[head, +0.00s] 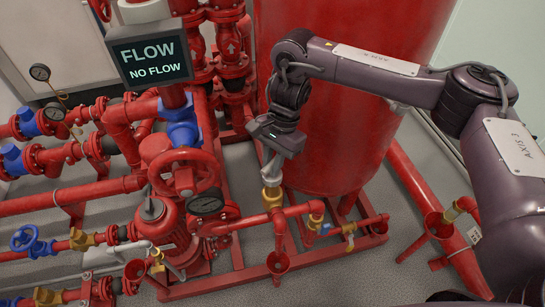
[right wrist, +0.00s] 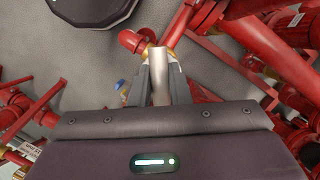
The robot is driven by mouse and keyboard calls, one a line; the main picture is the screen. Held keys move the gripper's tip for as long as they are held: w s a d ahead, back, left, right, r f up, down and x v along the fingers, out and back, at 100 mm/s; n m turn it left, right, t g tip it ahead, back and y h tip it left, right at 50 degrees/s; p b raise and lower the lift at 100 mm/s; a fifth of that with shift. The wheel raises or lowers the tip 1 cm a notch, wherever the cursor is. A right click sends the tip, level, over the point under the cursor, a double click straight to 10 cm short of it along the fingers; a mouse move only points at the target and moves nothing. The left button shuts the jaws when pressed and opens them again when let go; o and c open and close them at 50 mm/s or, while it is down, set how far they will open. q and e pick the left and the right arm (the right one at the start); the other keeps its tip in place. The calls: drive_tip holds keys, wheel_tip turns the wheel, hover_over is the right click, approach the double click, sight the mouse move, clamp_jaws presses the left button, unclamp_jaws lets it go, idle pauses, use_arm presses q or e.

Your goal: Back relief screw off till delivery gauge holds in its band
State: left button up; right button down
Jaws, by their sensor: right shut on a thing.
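My right gripper (head: 270,168) reaches down from above and is shut on the relief screw, which stands on top of a brass relief valve (head: 272,196). In the right wrist view, my right gripper (right wrist: 160,72) has a finger on each side of the grey metal screw (right wrist: 160,85). A dark round gauge (head: 207,202) sits beside the red pump, left of the relief valve; its reading is too small to make out, and I cannot tell for sure that it is the delivery gauge. My left gripper is not in view.
A display (head: 152,60) reads "FLOW NO FLOW". A red handwheel (head: 184,174) stands left of my gripper, and a large red tank (head: 340,110) close behind it. Two more gauges, one here (head: 40,72), are at the far left. Red pipes and funnels crowd the floor.

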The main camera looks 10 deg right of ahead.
sight(270, 164)
drive_tip(key=c, duration=1.3)
unclamp_jaws()
wheel_tip(270, 164, up, 3)
drive_tip(key=p, duration=0.3)
drive_tip(key=shift+r, duration=0.15)
